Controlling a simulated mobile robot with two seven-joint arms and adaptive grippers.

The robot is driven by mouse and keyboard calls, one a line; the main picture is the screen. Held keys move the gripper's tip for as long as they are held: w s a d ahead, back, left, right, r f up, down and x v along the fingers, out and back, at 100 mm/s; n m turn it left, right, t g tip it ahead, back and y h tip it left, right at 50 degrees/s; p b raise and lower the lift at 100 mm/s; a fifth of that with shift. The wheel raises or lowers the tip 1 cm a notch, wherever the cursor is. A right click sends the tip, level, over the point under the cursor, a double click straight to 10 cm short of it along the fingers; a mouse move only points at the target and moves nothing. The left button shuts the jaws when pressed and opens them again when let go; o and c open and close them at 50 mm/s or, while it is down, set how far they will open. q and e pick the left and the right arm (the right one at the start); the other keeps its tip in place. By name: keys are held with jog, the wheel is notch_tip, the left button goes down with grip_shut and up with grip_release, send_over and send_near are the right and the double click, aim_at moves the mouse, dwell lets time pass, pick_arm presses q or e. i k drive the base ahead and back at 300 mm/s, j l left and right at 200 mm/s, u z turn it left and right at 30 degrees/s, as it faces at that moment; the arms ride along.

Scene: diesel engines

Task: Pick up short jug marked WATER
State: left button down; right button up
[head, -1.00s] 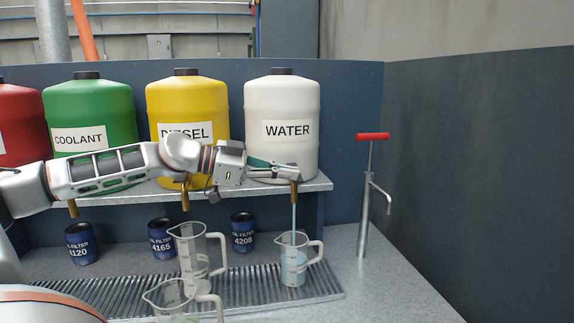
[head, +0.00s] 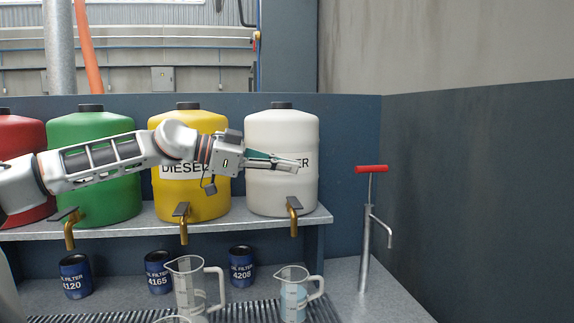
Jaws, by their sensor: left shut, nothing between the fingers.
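A short clear jug (head: 293,297) with light blue liquid stands upright on the ribbed drain grate, its handle to the right. It is below the brass tap (head: 293,217) of the white WATER tank (head: 282,195). No stream runs from the tap. I cannot read a WATER mark on the jug. My left gripper (head: 297,163) is shut and empty. It is in front of the tank label, above the tap and well above the jug, touching neither jug nor tap. My right gripper is not in view.
A taller clear jug (head: 190,287) stands left of the short one, with another rim at the bottom edge. Blue oil filters (head: 242,268) stand behind. A red-handled pump (head: 366,240) stands to the right. Yellow, green and red tanks line the shelf (head: 325,214).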

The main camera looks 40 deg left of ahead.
aim_at(300, 294)
jog(key=k+l, duration=0.8)
jog(key=l, duration=0.1)
